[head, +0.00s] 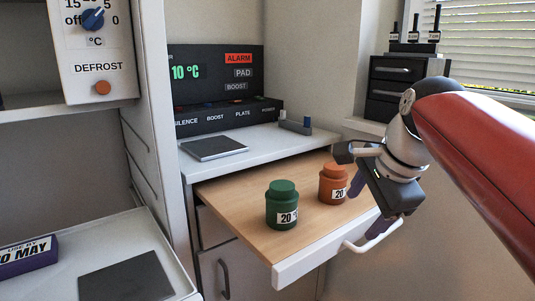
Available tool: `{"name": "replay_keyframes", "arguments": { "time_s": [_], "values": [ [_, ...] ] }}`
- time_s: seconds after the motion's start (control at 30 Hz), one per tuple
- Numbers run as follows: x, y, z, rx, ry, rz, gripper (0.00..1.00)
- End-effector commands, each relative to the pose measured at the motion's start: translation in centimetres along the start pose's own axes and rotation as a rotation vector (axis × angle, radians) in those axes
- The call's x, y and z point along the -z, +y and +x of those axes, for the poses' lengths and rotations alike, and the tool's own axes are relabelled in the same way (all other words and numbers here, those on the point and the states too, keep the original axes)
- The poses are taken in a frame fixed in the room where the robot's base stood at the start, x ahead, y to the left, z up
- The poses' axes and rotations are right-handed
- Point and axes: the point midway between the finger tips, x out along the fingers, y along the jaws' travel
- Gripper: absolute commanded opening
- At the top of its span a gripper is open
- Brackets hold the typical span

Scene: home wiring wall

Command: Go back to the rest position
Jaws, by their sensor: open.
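My gripper (350,200) is at the right, at the end of my arm, over the right side of the pulled-out wooden board (235,195). It is open, and I see nothing held in it. An orange jar (332,176) with a "20" label stands upright on the board, just left of the gripper. Part of its label is hidden by the gripper, and I cannot tell if they touch. A green jar (282,204) with a "20" label stands upright nearer the board's front edge, apart from the gripper.
A white bar handle (372,237) is on the board's front, close below my gripper. A control panel (222,85) reading 10 °C stands behind. A dark pad (214,148) lies on the counter. A small drawer unit (395,85) is at the back right. A shelf with a box (25,256) is at left.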

Motion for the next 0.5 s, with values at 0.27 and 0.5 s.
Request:
{"name": "replay_keyframes", "arguments": {
  "time_s": [0.27,0.5],
  "values": [
    [-2.6,11.8,5.9,-0.016,0.087,-0.838,0.67],
    [-3.5,18.5,10.1,-0.064,0.143,-1.318,0.67]
  ]
}}
